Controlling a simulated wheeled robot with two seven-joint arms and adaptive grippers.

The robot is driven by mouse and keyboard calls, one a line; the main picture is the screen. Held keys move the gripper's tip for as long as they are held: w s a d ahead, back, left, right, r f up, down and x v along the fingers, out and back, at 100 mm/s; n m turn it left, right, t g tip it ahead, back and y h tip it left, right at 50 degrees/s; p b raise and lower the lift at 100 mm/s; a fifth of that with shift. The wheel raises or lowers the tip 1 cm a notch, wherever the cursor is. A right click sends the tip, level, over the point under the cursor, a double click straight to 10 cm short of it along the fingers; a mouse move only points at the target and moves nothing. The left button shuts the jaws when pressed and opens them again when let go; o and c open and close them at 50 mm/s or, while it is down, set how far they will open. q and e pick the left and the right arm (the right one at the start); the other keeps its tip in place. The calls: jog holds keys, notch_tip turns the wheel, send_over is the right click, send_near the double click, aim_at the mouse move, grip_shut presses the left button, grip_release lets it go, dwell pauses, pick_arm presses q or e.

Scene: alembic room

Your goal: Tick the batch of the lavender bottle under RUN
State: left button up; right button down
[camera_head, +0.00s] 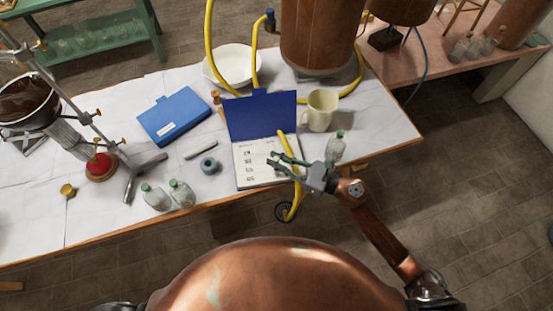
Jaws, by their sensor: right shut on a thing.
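An open notebook with a dark blue cover (262,115) lies near the table's front edge. Its white page (246,178) carries a column of small dark marks and boxes, too small to read. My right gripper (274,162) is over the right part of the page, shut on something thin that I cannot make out. Two clear bottles with green caps stand left of the notebook, one (157,201) beside the other (182,197). A third green-capped bottle (335,151) stands right of my gripper. I cannot tell which bottle is lavender. My left gripper is not in view.
A yellow hose (291,213) runs by the notebook and over the front edge. The table's front right corner is clear.

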jog(key=shift+d, duration=0.1)
dwell(0.5)
jog(key=shift+w+d+b, duration=0.35)
jog(key=shift+w+b, duration=0.35)
jog(key=shift+b, duration=0.25)
dwell(1.4)
jog(key=shift+r, duration=0.1)
notch_tip(320, 180, up, 6)
jog(key=p, duration=0.4)
dwell(0.5)
jog(key=shift+f, duration=0.2)
